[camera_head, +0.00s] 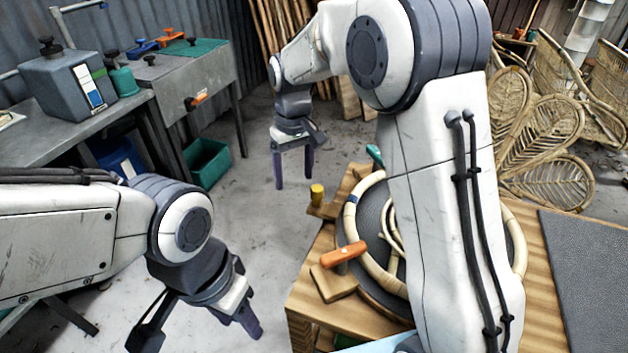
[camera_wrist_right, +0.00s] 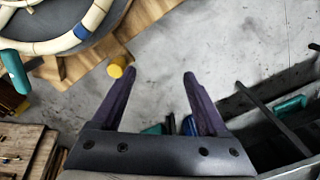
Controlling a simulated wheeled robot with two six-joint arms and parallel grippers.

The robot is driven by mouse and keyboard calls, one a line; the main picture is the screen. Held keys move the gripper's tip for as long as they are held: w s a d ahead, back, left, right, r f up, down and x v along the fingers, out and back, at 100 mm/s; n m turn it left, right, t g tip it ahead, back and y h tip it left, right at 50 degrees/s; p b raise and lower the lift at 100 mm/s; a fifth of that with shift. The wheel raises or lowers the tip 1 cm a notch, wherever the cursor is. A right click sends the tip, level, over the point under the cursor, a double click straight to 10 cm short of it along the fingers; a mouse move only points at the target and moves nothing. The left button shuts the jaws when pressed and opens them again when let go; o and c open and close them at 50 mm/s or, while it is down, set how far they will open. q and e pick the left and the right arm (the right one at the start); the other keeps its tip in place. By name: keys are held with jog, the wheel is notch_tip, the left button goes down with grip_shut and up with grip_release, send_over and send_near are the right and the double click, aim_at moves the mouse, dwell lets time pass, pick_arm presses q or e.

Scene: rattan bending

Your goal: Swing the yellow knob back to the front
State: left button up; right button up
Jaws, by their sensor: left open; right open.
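The yellow knob (camera_head: 317,194) stands up at the far left edge of the wooden table, beside the rattan ring on its round dark form (camera_head: 374,213). In the right wrist view the yellow knob (camera_wrist_right: 117,67) lies just outside the tip of the left-hand finger. My right gripper (camera_head: 293,182) is open and empty, pointing down past the table's edge, a little left of the knob in the head view. It also shows open in the right wrist view (camera_wrist_right: 160,75). My left gripper (camera_head: 195,338) is open and empty over the floor at lower left.
An orange handle (camera_head: 343,254) and a teal handle (camera_head: 375,155) stand around the ring; the teal one also shows in the right wrist view (camera_wrist_right: 15,72). My right arm hides much of the table. A grey bench (camera_head: 165,85) stands left, with a green bin (camera_head: 206,163) below.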

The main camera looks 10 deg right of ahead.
jog(key=m, duration=0.1)
send_over(317, 188)
notch_tip(317, 188, down, 4)
jog(key=shift+r, duration=0.15)
notch_tip(317, 188, down, 10)
jog(key=shift+f+p, duration=0.2)
jog(key=shift+p, duration=0.2)
grip_shut()
jog(key=shift+r, duration=0.1)
dwell(0.7)
